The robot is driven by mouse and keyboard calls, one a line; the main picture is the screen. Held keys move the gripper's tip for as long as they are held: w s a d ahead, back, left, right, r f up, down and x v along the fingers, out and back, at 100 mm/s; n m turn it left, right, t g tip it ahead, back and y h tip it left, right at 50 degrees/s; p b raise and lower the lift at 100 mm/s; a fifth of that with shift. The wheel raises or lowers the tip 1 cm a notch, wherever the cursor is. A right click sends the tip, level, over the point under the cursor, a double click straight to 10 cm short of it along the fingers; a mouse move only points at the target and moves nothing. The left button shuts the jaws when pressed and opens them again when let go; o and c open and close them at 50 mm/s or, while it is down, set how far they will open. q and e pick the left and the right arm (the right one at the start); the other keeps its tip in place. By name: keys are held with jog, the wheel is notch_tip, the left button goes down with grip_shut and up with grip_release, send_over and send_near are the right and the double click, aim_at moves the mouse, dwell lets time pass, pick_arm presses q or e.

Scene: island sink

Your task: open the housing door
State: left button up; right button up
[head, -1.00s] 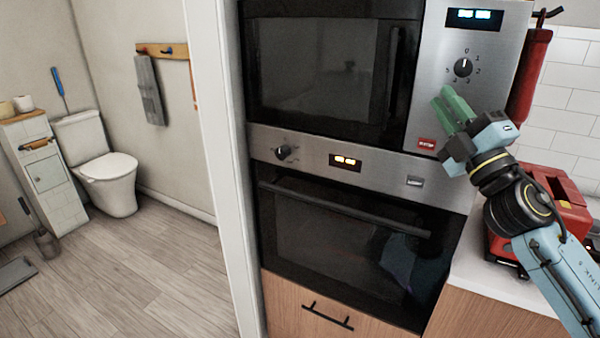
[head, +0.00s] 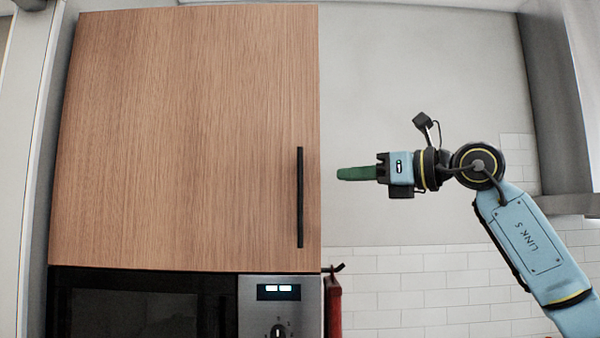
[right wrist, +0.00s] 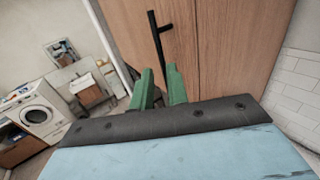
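The housing door (head: 190,140) is a closed wood-grain cabinet door above the microwave, with a vertical black bar handle (head: 300,197) near its right edge. My right gripper (head: 342,173) has green fingers pointing left, at the height of the handle's upper part and just right of it in the head view. In the right wrist view its two fingers (right wrist: 160,76) stand apart with nothing visible between them. The handle (right wrist: 158,48) shows just ahead of the fingertips there, with no clear contact. My left gripper is out of view.
The microwave (head: 135,305) with its control panel (head: 279,305) sits directly below the door. A red object (head: 333,305) hangs at the cabinet's right side. The right wrist view shows a washing machine (right wrist: 38,108) far behind.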

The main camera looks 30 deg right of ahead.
jog(key=p+x, duration=0.3)
jog(key=x, duration=0.8)
jog(key=shift+w+a+p, duration=0.25)
jog(key=shift+w+p, duration=0.1)
jog(key=shift+p, duration=0.05)
jog(key=shift+c, duration=0.2)
grip_shut()
